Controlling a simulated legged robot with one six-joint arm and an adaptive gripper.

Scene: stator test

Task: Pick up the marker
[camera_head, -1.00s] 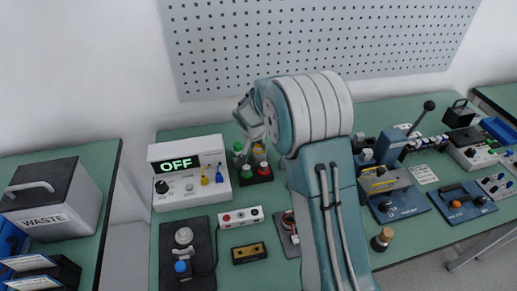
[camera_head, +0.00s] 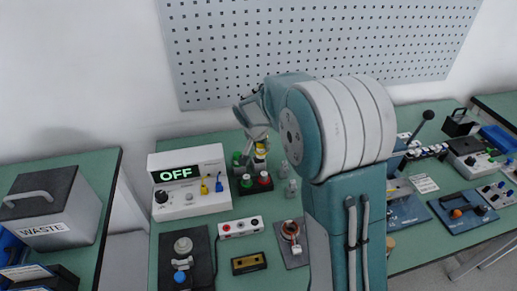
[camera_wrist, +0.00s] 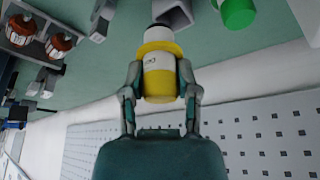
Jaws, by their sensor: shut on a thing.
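The marker (camera_wrist: 159,72) is a short yellow and white cylinder with dark lettering on its label. My gripper (camera_wrist: 160,88) is shut on it in the wrist view, with one finger on each side. In the head view, the marker (camera_head: 260,148) shows as a small yellow and white patch below my gripper (camera_head: 261,137), behind a dark rack (camera_head: 256,187). My wrist and arm partly cover this area. I cannot tell in the head view whether its lower end touches anything.
A green bottle (camera_head: 237,159) stands close to the left. A white unit (camera_head: 187,202) reading OFF is further left. A yellow and black device (camera_head: 249,263) lies in front. A pegboard wall (camera_head: 330,45) rises behind.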

